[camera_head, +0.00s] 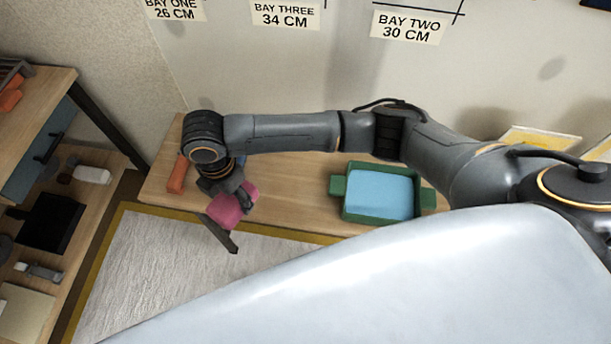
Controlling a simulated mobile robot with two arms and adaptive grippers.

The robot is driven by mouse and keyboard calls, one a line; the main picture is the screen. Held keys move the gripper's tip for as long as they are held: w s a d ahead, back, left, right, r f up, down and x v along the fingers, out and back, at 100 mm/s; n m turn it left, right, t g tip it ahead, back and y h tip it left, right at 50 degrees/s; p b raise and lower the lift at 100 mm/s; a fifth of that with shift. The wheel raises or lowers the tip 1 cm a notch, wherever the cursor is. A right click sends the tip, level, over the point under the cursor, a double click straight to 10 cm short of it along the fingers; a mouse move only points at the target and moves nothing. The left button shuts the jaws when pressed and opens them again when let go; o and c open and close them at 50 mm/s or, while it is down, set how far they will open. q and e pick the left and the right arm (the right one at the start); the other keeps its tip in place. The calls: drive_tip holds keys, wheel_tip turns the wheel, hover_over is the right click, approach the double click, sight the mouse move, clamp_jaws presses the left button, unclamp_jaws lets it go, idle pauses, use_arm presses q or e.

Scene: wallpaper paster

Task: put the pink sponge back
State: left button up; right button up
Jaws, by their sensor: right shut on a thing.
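The pink sponge (228,209) is in the jaws of my right gripper (240,200), at the front edge of the wooden table against the wall. My right arm reaches in from the right across the table, with its wrist bent down at the table's left end. The fingers are shut on the sponge and partly cover it. I cannot tell exactly how high the sponge is above the table edge. My left gripper is not in view.
The wooden table (290,202) carries a green tray (345,212) with light blue contents and an orange block (178,174) at its left end. A wooden shelf unit (40,90) with a blue drawer stands at left. A pale rug (170,270) lies on the floor.

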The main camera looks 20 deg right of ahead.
drive_tip(key=w+d+f, duration=0.1)
drive_tip(key=d+f, duration=0.1)
drive_tip(key=d, duration=0.2)
drive_tip(key=w+d+f, duration=0.1)
drive_tip(key=d+f, duration=0.2)
drive_tip(key=d, duration=0.1)
drive_tip(key=w+d+f, duration=0.2)
drive_tip(key=d+f, duration=0.1)
drive_tip(key=d, duration=0.2)
drive_tip(key=shift+w+f, duration=0.1)
drive_tip(key=shift+w+d+f, duration=0.15)
drive_tip(key=shift+d+f, duration=0.2)
drive_tip(key=shift+f, duration=0.15)
drive_tip(key=f, duration=0.4)
drive_tip(key=shift+w+d, duration=0.1)
drive_tip(key=shift+d, duration=0.3)
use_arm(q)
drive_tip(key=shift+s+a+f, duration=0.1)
use_arm(e)
drive_tip(key=o, duration=1.2)
